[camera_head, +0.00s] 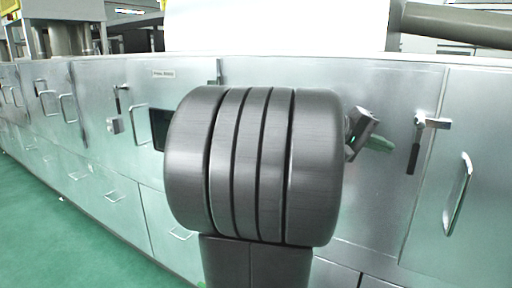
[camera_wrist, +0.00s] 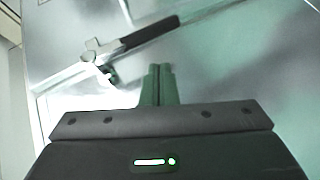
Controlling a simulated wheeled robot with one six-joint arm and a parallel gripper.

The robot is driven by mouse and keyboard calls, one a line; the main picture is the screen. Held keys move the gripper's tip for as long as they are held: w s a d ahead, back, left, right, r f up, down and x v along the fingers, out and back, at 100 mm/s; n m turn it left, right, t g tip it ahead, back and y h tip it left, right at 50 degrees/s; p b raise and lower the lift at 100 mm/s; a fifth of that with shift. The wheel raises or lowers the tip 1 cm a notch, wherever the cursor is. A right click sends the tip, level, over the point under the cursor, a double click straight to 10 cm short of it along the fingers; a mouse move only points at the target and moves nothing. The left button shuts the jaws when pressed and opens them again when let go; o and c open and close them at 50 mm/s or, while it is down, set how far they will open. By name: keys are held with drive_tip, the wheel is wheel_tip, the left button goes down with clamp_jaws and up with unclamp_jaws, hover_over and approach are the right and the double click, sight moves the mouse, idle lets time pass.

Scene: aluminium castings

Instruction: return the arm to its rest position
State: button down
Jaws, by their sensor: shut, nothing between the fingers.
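My gripper (camera_head: 381,144) shows in the head view just right of my large dark arm joint, which hides most of the arm behind it. Its green fingers point right, in front of the metal cabinet front (camera_head: 395,95). In the wrist view the two green fingers of my gripper (camera_wrist: 159,72) lie side by side, shut and empty. A dark latch handle (camera_wrist: 150,36) lies beyond the fingertips there, apart from them as far as I can tell.
A latch (camera_head: 416,145) and a bar handle (camera_head: 458,195) stick out of the cabinet to the right of my gripper. More drawers and handles (camera_head: 68,108) run off to the left. Green floor (camera_head: 60,245) is clear at lower left.

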drive_tip(key=shift+w+a+r+m+t+y+p, duration=0.15)
drive_tip(key=shift+r+m+t+y+p, duration=0.6)
drive_tip(key=shift+r+y+p, duration=1.75)
drive_tip(key=shift+w+a+r+m+t+y+p, duration=0.15)
drive_tip(key=shift+r+m+t+y+p, duration=0.65)
drive_tip(key=shift+p, duration=3.4)
drive_tip(key=shift+a+r+m+t+y+p, duration=0.2)
drive_tip(key=shift+r+m+t+y+p, duration=0.45)
drive_tip(key=shift+r+y+p, duration=1.85)
wheel_tip(320, 180, down, 2)
drive_tip(key=shift+f+h+p, duration=0.1)
drive_tip(key=shift+h+p, duration=0.6)
drive_tip(key=shift+p, duration=0.2)
